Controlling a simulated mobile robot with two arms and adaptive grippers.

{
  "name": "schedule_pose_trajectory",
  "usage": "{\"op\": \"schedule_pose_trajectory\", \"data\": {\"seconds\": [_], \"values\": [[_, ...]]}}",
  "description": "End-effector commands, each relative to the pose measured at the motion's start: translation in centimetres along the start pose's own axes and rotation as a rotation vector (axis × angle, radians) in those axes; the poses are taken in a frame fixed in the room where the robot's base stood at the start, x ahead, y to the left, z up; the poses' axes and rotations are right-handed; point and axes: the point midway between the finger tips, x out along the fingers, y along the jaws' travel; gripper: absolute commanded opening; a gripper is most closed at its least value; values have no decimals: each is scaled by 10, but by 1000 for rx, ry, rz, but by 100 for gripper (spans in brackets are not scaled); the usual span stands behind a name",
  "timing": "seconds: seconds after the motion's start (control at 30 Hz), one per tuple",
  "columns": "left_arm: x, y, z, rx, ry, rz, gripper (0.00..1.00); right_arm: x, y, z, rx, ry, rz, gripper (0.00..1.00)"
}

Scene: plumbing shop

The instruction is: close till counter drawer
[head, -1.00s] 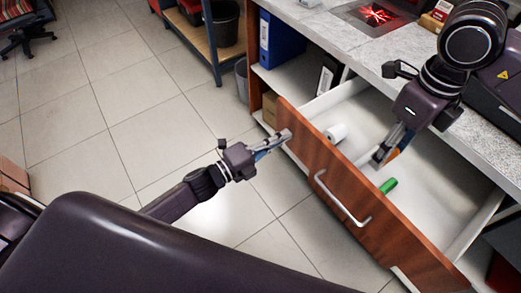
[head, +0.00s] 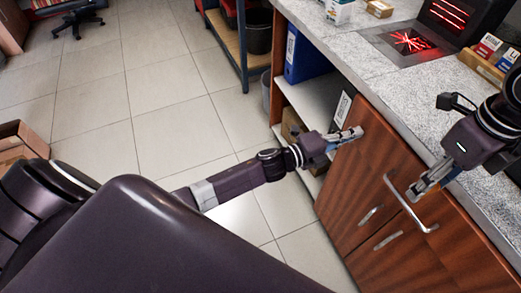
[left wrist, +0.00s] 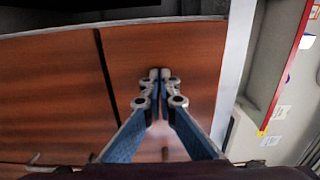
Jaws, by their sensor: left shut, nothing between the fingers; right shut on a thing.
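The till counter drawer (head: 355,165) has a reddish-brown wooden front. In the head view its front lies close under the counter top and its inside is hidden; a small gap cannot be ruled out. Its pale bar handle (head: 408,205) faces the room. My left gripper (head: 352,133) is shut and empty, at the upper left of the drawer front. In the left wrist view its closed fingertips (left wrist: 160,74) point at brown wood; contact is unclear. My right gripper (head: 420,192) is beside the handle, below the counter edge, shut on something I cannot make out.
The grey speckled counter top (head: 375,88) holds a red-lit scanner (head: 405,40) and small boxes (head: 488,50). An open shelf with a blue binder (head: 302,58) is left of the drawer.

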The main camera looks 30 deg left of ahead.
Motion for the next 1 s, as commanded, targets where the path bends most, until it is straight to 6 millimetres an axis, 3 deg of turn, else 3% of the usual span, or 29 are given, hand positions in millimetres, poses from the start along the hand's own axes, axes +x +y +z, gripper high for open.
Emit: {"op": "schedule_pose_trajectory", "data": {"seconds": [0.4,0.77,1.0], "values": [[11,-1,0,-1,0,-2,0,2,0,0,0,-1,0,16],[11,-4,0,0,0,-6,0,2,0,0,0,-1,0,16],[4,-2,11,1,-1,-2,0,2,0,0,0,-1,0,16]]}}
